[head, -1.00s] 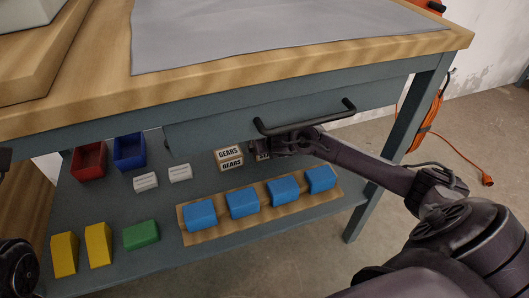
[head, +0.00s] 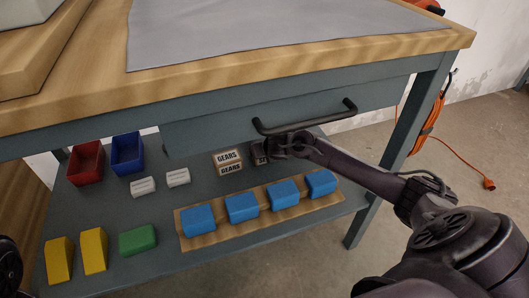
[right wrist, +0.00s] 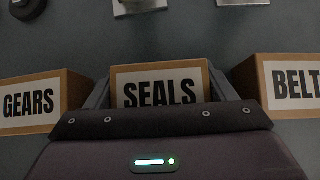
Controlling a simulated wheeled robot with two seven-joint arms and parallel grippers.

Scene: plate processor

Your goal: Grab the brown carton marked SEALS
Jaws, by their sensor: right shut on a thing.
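The brown SEALS carton (right wrist: 160,76) with its white label is in the middle of the right wrist view. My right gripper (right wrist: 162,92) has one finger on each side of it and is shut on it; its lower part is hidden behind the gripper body. In the head view only a sliver of the carton (head: 259,154) shows beside my right gripper (head: 268,150), under the bench drawer. My left gripper is out of view; only a dark part of my left arm shows at the lower left.
GEARS cartons (head: 228,160) stand close on the left, and a BELT-marked carton (right wrist: 290,92) on the right. The drawer handle (head: 305,121) hangs just above my right arm. Blue blocks on a wooden board (head: 262,220) lie in front on the lower shelf.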

